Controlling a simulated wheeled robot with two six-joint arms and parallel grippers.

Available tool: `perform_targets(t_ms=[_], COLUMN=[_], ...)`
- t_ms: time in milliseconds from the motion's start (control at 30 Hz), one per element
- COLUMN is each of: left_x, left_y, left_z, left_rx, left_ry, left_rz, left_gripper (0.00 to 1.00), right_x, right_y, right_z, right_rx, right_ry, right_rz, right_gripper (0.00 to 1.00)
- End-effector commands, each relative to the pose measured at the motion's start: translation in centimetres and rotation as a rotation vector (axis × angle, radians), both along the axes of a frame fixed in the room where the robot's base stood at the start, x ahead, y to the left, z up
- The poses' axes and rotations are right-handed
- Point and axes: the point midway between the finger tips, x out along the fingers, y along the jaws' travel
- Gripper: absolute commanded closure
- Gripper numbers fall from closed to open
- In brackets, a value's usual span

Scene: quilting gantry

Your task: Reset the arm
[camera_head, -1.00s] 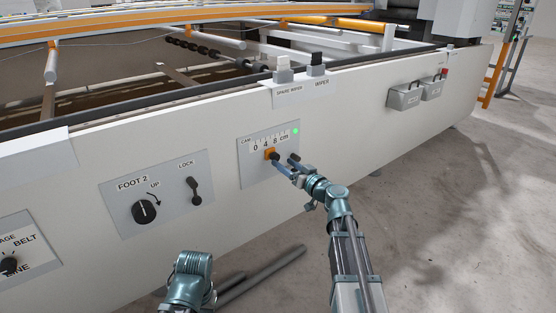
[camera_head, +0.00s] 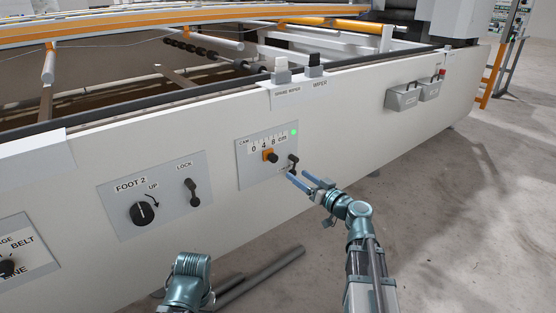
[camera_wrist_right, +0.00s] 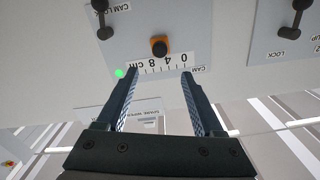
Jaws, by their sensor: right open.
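My right gripper (camera_head: 298,175) is open and empty, in front of the lower right of the CAM panel (camera_head: 246,178). In the right wrist view its two fingers (camera_wrist_right: 158,76) stand apart with nothing between them. An orange slider with a black knob (camera_head: 270,156) sits under the 0-4-8 cm scale; it also shows beyond the fingertips in the right wrist view (camera_wrist_right: 158,46). The black CAM LOCK lever (camera_head: 293,161) is just above the fingertips in the head view. A green light (camera_head: 294,132) is lit. Only a link of my left arm shows; its gripper is out of view.
The FOOT 2 dial (camera_head: 143,213) and LOCK lever (camera_head: 192,192) are on a panel to the left. White and black wiper switches (camera_head: 315,66) stand on the ledge above. Grey boxes (camera_head: 402,97) hang at the right. Open floor lies right of my right arm.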

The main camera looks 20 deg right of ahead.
Motion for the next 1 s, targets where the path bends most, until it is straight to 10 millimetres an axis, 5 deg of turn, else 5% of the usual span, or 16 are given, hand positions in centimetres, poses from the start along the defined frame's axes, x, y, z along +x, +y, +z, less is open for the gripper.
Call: perform_targets(t_ms=[167,267,367,500,600,733,1000], left_x=[0.0,0.0,0.0,0.0,-0.1,-0.1,-0.1], left_y=[0.0,0.0,0.0,0.0,0.0,0.1,0.1], left_z=[0.7,2.2,4.5,7.9,10.3,12.7,16.2], left_rx=[0.000,0.000,0.000,0.002,0.002,0.003,0.004], left_ry=[0.000,0.001,0.001,0.002,0.003,0.004,0.006], left_rz=[0.000,-0.001,-0.003,-0.006,-0.007,-0.009,-0.012], left_gripper=[1.00,1.00,1.00,1.00,1.00,1.00,1.00], right_x=[-0.1,-0.5,-2.2,-7.1,-11.4,-16.5,-22.7], right_y=[1.7,6.1,12.6,21.2,24.7,26.3,25.0], right_z=[0.1,-0.1,-1.2,-3.8,-5.6,-6.8,-5.8], right_rx=[-0.007,-0.028,-0.074,-0.187,-0.299,-0.457,-0.725], right_ry=[0.025,0.105,0.257,0.562,0.799,1.062,1.367], right_rz=[0.037,0.138,0.286,0.473,0.534,0.509,0.279], right_gripper=[0.31,0.31,0.31,0.31,0.31,0.31,0.31])
